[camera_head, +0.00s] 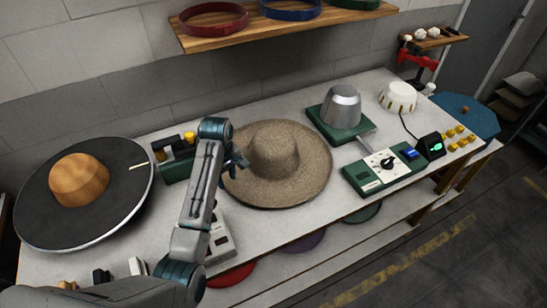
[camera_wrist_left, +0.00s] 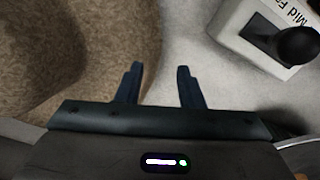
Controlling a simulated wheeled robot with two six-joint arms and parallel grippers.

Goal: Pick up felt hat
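The brown felt hat (camera_head: 290,185) lies brim-down on the grey table, crown up, in the middle of the head view. In the left wrist view its brim (camera_wrist_left: 110,40) fills the left side. My left gripper (camera_head: 238,163) is over the left edge of the brim. In the left wrist view my left gripper (camera_wrist_left: 158,72) has its fingers apart with nothing held. One finger overlaps the brim and the other the bare table; I cannot tell if either touches. My right gripper is not in view.
A round dark plate with a wooden block (camera_head: 80,178) stands at left. A green control box (camera_head: 382,172) and a metal form on a green base (camera_head: 341,105) are right of the hat. A white box (camera_wrist_left: 262,30) sits beside my left gripper. A shelf (camera_head: 285,24) hangs above.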

